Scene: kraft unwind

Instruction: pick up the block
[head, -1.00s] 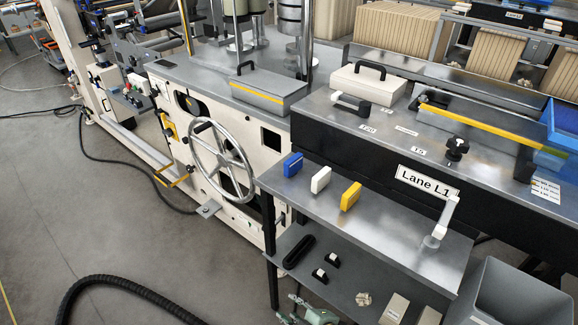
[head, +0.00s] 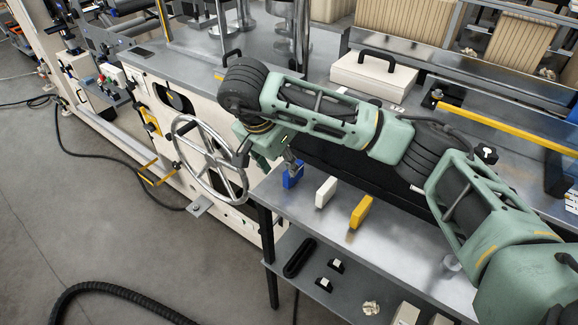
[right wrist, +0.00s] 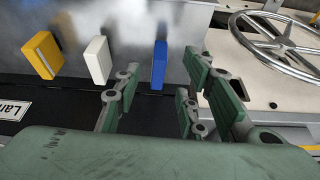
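Three blocks stand in a row on the metal shelf (head: 300,205): a blue block (head: 292,178), a white block (head: 326,192) and a yellow block (head: 361,212). My right gripper (head: 289,163) is at the blue block, partly covering its top in the head view. In the right wrist view my right gripper (right wrist: 160,88) is open, with the blue block (right wrist: 159,64) ahead in the gap between its fingers. The white block (right wrist: 97,60) and yellow block (right wrist: 44,55) stand to the left there. I cannot tell whether the fingers touch the blue block. My left gripper is out of view.
A large handwheel (head: 209,158) is just left of the shelf; it also shows in the right wrist view (right wrist: 280,42). A lower shelf (head: 320,267) holds small black parts. A white box with a black handle (head: 373,77) stands behind my right arm.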

